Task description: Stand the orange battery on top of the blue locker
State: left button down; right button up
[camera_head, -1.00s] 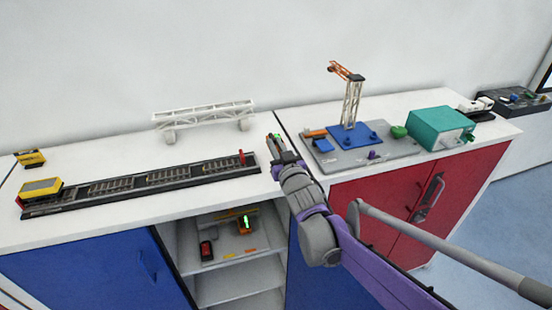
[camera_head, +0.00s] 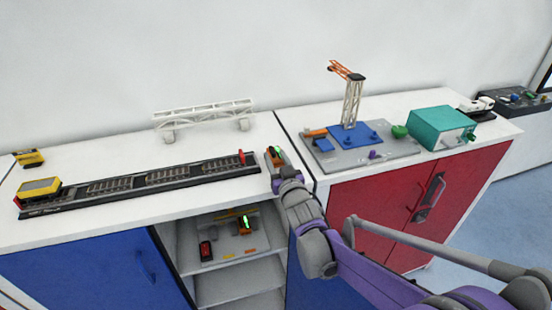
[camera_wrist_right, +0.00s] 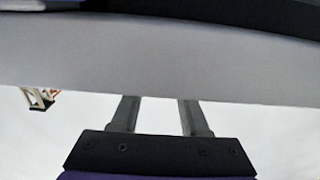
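My right gripper (camera_head: 276,158) is small and partly hidden by its own wrist in the head view. It is over the right end of the white top (camera_head: 215,190) of the blue locker (camera_head: 95,270). An orange battery (camera_head: 269,156) with green on it shows at its fingertips, roughly upright. Whether its base touches the top cannot be told. In the right wrist view the two grey fingers (camera_wrist_right: 159,105) stand a little apart; the battery itself cannot be made out there. My left gripper is not in view.
A black rail track (camera_head: 145,182) with a yellow block (camera_head: 40,187) ends just left of the gripper. A white gantry (camera_head: 205,115) stands behind. Right are a crane (camera_head: 352,100) and teal box (camera_head: 440,127). The open shelf (camera_head: 220,253) below holds small items.

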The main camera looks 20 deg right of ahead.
jog(key=shift+r, duration=0.2)
jog(key=s+b, duration=0.1)
jog(key=s, duration=1.1)
jog(key=shift+d, duration=0.2)
dwell(0.9)
